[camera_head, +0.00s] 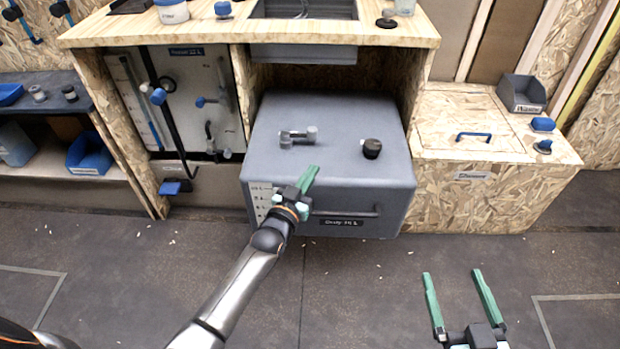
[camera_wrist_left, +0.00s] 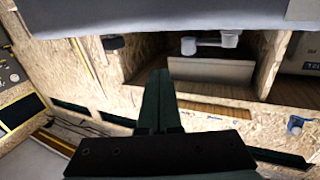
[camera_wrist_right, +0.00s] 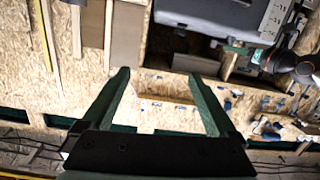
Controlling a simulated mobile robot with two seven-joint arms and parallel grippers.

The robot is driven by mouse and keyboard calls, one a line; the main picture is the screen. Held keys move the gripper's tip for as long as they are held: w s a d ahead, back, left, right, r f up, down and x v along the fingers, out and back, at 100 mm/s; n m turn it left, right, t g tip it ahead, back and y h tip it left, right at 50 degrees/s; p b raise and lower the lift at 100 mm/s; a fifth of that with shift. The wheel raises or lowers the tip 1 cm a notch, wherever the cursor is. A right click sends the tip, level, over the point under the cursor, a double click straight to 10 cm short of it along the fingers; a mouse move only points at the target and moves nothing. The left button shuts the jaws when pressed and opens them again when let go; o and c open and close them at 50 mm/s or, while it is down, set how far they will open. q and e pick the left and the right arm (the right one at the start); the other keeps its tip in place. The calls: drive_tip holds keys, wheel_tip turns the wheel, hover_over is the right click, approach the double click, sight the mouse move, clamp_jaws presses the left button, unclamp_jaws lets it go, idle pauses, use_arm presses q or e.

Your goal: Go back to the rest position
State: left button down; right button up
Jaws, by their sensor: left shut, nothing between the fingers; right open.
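My left gripper (camera_head: 308,180) is in front of the grey box-shaped unit (camera_head: 395,190) under the counter, near its front top edge. Its green fingers are together with nothing between them, also seen in the left wrist view (camera_wrist_left: 158,85). I cannot tell whether it touches the unit. My right gripper (camera_head: 455,275) is at the lower right, above the dark floor, with its green fingers wide apart and empty. The right wrist view shows the same spread fingers (camera_wrist_right: 157,85). Part of my left arm also shows at the right of that view.
The wooden counter (camera_head: 250,32) with a sink stands above the grey unit. A chipboard box (camera_head: 500,207) with a blue handle (camera_head: 473,136) is at the right. A shelf (camera_head: 40,105) with blue bins is at the left. The floor (camera_head: 130,260) in front is mostly clear.

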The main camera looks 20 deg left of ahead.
use_arm(q)
drive_tip(key=shift+s+d+p, duration=0.15)
drive_tip(key=shift+s+d, duration=0.05)
drive_tip(key=shift+s, duration=0.5)
drive_tip(key=shift+s+d+p, duration=0.15)
drive_tip(key=shift+s+d, duration=0.05)
drive_tip(key=shift+s, duration=0.5)
use_arm(e)
drive_tip(key=shift+s+f+m+g+h, duration=0.15)
drive_tip(key=shift+s+f+g, duration=0.15)
drive_tip(key=shift+f, duration=0.45)
drive_tip(key=shift+s+f+m+g+h, duration=0.15)
drive_tip(key=shift+f+g, duration=0.3)
drive_tip(key=shift+f, duration=0.3)
drive_tip(key=shift+s+f+m+g, duration=0.1)
drive_tip(key=shift+s+f+g, duration=0.2)
drive_tip(key=shift+f, duration=0.45)
